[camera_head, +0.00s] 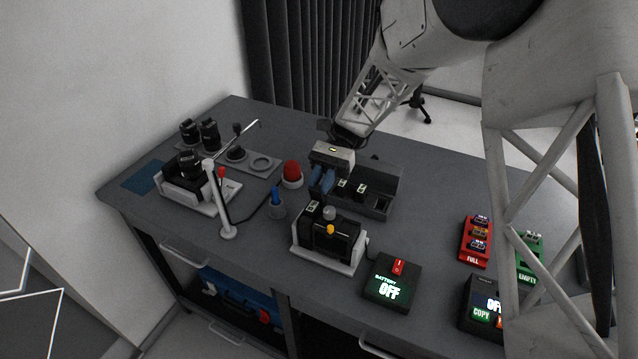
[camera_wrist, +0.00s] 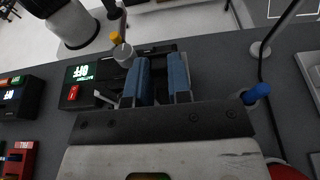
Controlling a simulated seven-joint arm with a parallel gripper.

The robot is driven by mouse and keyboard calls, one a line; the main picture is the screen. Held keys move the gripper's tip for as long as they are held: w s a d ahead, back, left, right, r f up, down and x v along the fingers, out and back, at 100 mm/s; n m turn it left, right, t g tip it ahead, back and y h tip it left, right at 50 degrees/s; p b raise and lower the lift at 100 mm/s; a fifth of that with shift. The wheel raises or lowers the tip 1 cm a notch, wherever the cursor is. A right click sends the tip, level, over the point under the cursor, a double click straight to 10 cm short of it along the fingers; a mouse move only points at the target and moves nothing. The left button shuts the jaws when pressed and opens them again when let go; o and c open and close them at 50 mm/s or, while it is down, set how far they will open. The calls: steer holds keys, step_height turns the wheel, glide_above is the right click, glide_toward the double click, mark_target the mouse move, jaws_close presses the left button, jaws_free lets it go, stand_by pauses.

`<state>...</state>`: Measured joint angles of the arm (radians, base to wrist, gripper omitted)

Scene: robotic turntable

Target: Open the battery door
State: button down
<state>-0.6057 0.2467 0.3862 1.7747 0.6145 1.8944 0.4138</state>
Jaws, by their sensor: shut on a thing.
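A black camera (camera_head: 332,236) sits in a white cradle (camera_head: 312,254) near the table's front edge. A grey knob and a yellow knob stand at it. My gripper (camera_head: 320,186) is above the camera's far left end, with its blue fingers pointing down. In the wrist view my gripper (camera_wrist: 162,85) has its fingers a little apart, shut on a dark part at the camera. The fingers hide most of that part, and I cannot make out clearly whether it is the battery door. A small pale label shows just below the fingers in the head view.
A battery switch box (camera_head: 392,284) reading OFF stands right of the cradle. A red button (camera_head: 292,174) and a blue-topped holder (camera_head: 278,205) stand close on the left. Red and green racks are at the right.

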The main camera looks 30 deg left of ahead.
steer(key=shift+w+g, duration=0.2)
steer(key=shift+g, duration=0.1)
steer(key=c, duration=1.3)
jaws_free()
steer(key=shift+v, duration=3.7)
steer(key=shift+w, duration=0.15)
steer(key=shift+o, duration=0.3)
